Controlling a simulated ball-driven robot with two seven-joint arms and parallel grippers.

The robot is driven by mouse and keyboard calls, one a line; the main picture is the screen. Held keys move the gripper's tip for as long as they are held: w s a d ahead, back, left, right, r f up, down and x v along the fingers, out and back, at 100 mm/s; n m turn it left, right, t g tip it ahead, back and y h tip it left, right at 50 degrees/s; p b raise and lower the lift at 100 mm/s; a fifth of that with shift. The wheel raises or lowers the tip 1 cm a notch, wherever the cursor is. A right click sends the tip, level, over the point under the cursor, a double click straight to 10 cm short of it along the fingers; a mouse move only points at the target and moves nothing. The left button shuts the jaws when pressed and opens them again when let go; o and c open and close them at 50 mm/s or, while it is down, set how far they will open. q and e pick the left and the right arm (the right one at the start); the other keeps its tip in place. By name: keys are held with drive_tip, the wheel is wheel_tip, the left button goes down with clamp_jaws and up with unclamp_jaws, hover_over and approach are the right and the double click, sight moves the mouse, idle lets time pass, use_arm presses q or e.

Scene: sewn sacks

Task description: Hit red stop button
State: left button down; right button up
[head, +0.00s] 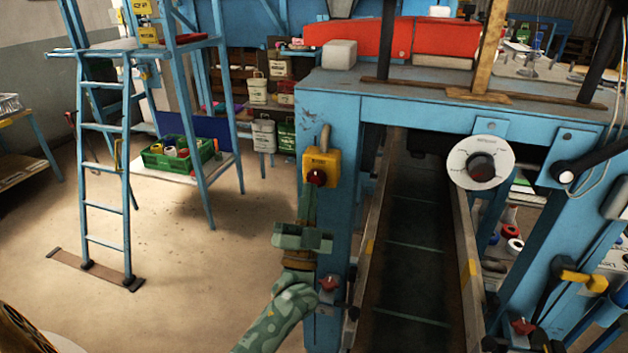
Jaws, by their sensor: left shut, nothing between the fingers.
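The red stop button (316,178) sits on the front of a yellow box (318,160) fixed to the left blue post of the machine. My left gripper (308,192) comes up from below on a green patterned arm. It is shut and empty, with its narrow fingers pointing up at the lower edge of the button. I cannot tell whether the fingertips touch the button or stop just short of it. The button and most of the box show clear above the fingers. My right gripper is not in view.
A conveyor belt (405,250) runs beneath the blue frame. Another red knob (329,283) sits lower on the same post, beside my left arm. A white dial (480,163) is on the right. A blue ladder (106,170) stands left, with open floor between.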

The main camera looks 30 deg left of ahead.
use_arm(q)
drive_tip(key=shift+s, duration=0.25)
drive_tip(key=s+p, duration=0.1)
drive_tip(key=s, duration=0.1)
drive_tip(key=s+d+p, duration=0.1)
drive_tip(key=s, duration=0.2)
drive_tip(key=shift+d, duration=0.15)
drive_tip(key=shift+w, duration=0.1)
idle(0.8)
